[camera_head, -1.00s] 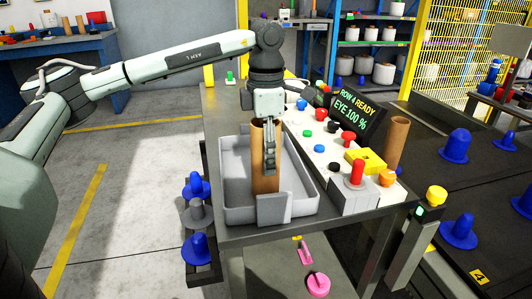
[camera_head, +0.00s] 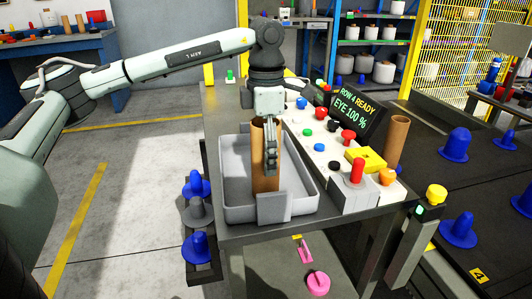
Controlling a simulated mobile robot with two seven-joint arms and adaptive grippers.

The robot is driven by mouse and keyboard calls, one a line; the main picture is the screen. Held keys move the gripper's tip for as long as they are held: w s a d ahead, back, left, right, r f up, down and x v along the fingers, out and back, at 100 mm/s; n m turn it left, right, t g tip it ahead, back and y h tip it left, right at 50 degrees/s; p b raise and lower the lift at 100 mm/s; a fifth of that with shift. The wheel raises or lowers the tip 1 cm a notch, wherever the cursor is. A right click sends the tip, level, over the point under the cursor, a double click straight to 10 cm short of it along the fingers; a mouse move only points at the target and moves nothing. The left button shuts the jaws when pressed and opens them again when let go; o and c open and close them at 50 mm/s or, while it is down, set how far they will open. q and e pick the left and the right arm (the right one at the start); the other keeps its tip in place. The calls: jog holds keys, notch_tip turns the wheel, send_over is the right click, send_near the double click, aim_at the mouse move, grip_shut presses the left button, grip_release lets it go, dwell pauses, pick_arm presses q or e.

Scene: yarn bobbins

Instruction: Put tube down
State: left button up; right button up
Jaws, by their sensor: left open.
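A brown cardboard tube (camera_head: 262,180) stands upright in the grey tray (camera_head: 232,212) on the table, near its front wall. My left gripper (camera_head: 271,160) points down from above, right at the tube; its fingers overlap the tube's right side in the picture. It is open. The far finger and the tube's lower end are partly hidden. A second brown tube (camera_head: 396,140) stands upright at the right of the table. My right gripper is not in view.
A white panel with several coloured buttons (camera_head: 348,137) and a display (camera_head: 352,107) lies right of the tray.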

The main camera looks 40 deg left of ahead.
pick_arm(q)
notch_tip(320, 180, up, 12)
jog(key=shift+p, duration=0.4)
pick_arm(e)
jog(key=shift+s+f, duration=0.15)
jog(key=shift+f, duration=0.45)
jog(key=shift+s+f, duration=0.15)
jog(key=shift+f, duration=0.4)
